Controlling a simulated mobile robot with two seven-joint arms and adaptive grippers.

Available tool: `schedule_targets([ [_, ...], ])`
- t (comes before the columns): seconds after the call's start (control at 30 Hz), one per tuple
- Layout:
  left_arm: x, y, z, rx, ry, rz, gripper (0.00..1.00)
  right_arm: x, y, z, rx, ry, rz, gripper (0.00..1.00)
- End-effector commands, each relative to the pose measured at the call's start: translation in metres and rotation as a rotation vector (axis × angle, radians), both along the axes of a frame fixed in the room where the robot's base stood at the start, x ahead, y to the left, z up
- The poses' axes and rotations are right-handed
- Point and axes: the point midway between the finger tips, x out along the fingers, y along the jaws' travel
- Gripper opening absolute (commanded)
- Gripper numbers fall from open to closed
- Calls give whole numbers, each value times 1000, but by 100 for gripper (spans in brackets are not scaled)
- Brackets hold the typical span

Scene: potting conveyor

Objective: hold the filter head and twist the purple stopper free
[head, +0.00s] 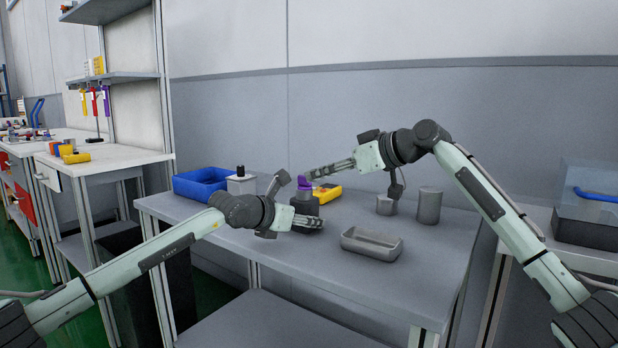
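The filter head (305,205) is a dark grey upright body on the grey table, left of centre. The purple stopper (304,183) sits on its top. My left gripper (308,222) reaches in from the left, with a finger crossing in front of the lower part of the filter head. Any finger behind is hidden, so its grip is unclear. My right gripper (318,172) comes in from the right, fingertips beside the upper right of the stopper. Its fingers overlap in this view, so I cannot tell whether they touch the stopper or how far they are apart.
A blue bin (203,184) and a pale block with a black knob (241,183) stand to the left. A yellow item (328,191) lies behind the filter head. A grey tray (371,244) and two grey cylinders (429,206) (386,205) are to the right. The front table area is clear.

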Motion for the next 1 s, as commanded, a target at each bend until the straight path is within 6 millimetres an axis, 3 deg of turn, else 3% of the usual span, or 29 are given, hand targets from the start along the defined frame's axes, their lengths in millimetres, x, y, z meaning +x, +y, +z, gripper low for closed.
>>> schedule_targets([
  [0.1, 0, 0, 0, 1, 1, 1, 9, -15, -20, 10, -1, -3, -1, 37],
  [0.3, 0, 0, 0, 0, 0, 0, 9, -31, -38, 20, 0, -1, 0, 37],
  [0.67, 0, 0, 0, 0, 0, 0, 9, -36, -44, 23, 0, 0, 1, 37],
  [0.7, 0, 0, 0, 0, 0, 0, 50, -36, -44, 23, 0, 0, 1, 37],
  [0.9, 0, 0, 0, 0, 0, 0, 73, -36, -43, 23, 0, 0, 1, 37],
  [1.0, 0, 0, 0, 0, 0, 0, 73, -36, -43, 23, 0, 0, 1, 37],
])
